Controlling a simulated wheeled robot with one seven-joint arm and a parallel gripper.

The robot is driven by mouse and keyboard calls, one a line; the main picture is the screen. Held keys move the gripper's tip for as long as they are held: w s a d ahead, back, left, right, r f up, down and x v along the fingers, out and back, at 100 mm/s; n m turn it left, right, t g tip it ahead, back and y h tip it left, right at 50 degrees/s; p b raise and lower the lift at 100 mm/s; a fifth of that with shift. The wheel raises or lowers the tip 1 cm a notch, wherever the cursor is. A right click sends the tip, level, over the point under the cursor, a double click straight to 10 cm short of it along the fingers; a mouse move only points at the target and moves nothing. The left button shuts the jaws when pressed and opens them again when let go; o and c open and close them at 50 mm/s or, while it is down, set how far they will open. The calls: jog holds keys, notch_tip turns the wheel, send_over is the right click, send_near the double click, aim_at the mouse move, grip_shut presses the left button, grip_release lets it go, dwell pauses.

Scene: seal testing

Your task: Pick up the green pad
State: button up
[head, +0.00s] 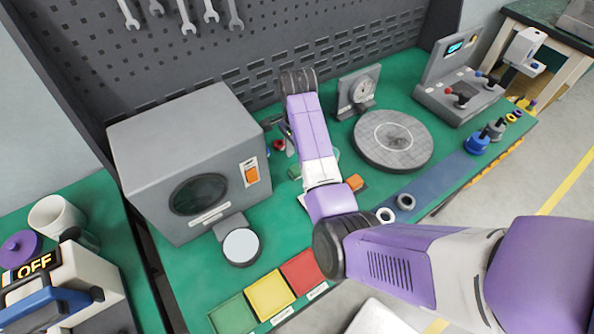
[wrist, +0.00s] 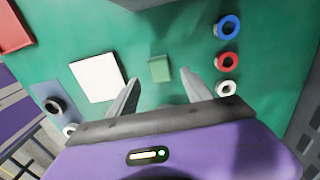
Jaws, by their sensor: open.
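The green pad (wrist: 159,69) is a small block lying on the green work surface in the wrist view. It lies between the two open fingertips of my gripper (wrist: 160,76) in the picture, nearer the left one. The fingers appear empty, with a visible gap on each side of the pad. I cannot tell how far above the pad they are. In the head view a small green piece (head: 295,173) shows just left of my forearm, and my arm hides most of that area and the fingertips.
In the wrist view, a blue ring (wrist: 228,26), a red ring (wrist: 228,61) and a white ring (wrist: 226,88) lie right of the pad. A white square plate (wrist: 97,78) lies left. In the head view, a grey chamber (head: 190,150) stands left and a round plate (head: 393,140) right.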

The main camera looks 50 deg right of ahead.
aim_at(297, 168)
notch_tip(297, 168, down, 5)
grip_shut()
dwell(0.4)
